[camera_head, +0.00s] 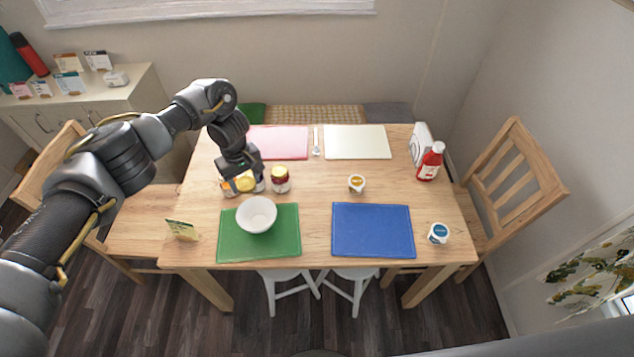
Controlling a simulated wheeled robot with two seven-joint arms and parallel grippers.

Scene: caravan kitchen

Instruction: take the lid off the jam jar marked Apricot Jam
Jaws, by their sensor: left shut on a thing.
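My left gripper (244,186) reaches down at the left of the wooden table, among a small group of jars. It is shut on a yellow lid (246,183). The jar under it is partly hidden by the fingers, and I cannot tell whether lid and jar are apart. An orange-toned jar (228,190) shows partly at the left of the fingers. A dark red jar (281,180) with a yellow top stands just to the right, apart from the gripper. The labels are too small to read, so I cannot tell which jar is Apricot Jam. My right gripper is not in view.
A white bowl (257,215) stands on the green mat (230,245) in front of the jars. A small card (182,230) stands at the front left. A small tub (357,184), a blue mat (372,230) and a red bottle (430,161) are to the right. The table's centre is clear.

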